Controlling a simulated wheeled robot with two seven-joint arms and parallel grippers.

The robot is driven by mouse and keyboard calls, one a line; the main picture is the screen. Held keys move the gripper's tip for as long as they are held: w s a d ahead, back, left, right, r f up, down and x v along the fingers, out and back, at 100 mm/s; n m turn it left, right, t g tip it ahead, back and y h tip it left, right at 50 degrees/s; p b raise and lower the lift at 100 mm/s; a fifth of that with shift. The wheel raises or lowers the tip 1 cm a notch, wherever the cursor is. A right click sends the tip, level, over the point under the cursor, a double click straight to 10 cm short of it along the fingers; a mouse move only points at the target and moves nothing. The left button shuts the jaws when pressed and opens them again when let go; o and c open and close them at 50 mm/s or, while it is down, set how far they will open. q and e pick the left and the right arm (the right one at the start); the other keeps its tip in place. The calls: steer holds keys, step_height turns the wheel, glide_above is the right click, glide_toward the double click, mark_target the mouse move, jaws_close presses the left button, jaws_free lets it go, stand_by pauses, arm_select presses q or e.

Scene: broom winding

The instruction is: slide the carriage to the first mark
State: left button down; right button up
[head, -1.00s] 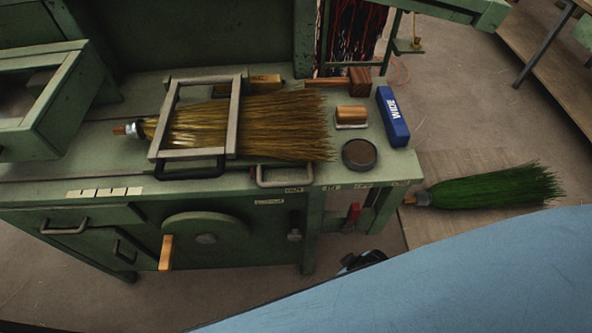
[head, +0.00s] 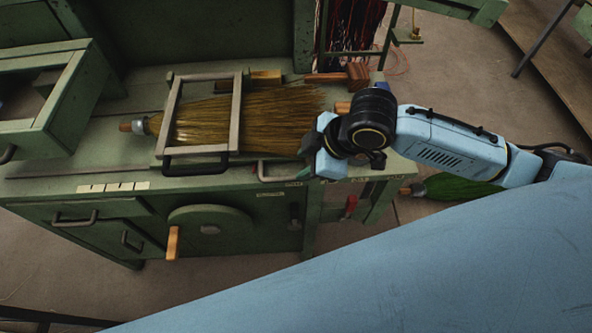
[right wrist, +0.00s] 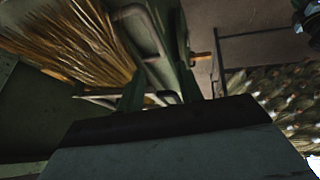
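The carriage (head: 235,112), a grey rectangular frame with a black front handle (head: 194,162), lies over the straw broom (head: 275,112) on the green bench. Pale marks (head: 112,187) sit along the bench's front edge, left of the carriage. My right gripper (head: 316,158) is right of the carriage, at the broom's bristle ends and near a grey handle (head: 275,176) on the bench edge. In the right wrist view its two dark fingers (right wrist: 160,88) stand apart, with a metal bar seen between and behind them. My left gripper is not in view.
A wooden crank handle (head: 173,243) hangs on the bench front. A green-bristled broom (head: 455,188) lies on the floor at right, partly behind my right arm. A wooden block (head: 357,76) is at the bench's back.

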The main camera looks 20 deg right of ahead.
mark_target(293, 177)
steer(key=shift+n+g+h, duration=0.3)
steer(key=shift+n+g, duration=0.1)
steer(key=shift+n, duration=0.2)
steer(key=x, duration=0.3)
steer(key=d+x, duration=0.1)
steer(key=x, duration=0.2)
steer(key=d+x, duration=0.1)
steer(key=x, duration=0.3)
steer(key=shift+w+f+b, duration=0.35)
steer(key=shift+f+b, duration=0.05)
steer(key=shift+c, duration=0.4)
steer(key=shift+d, duration=0.1)
jaws_close()
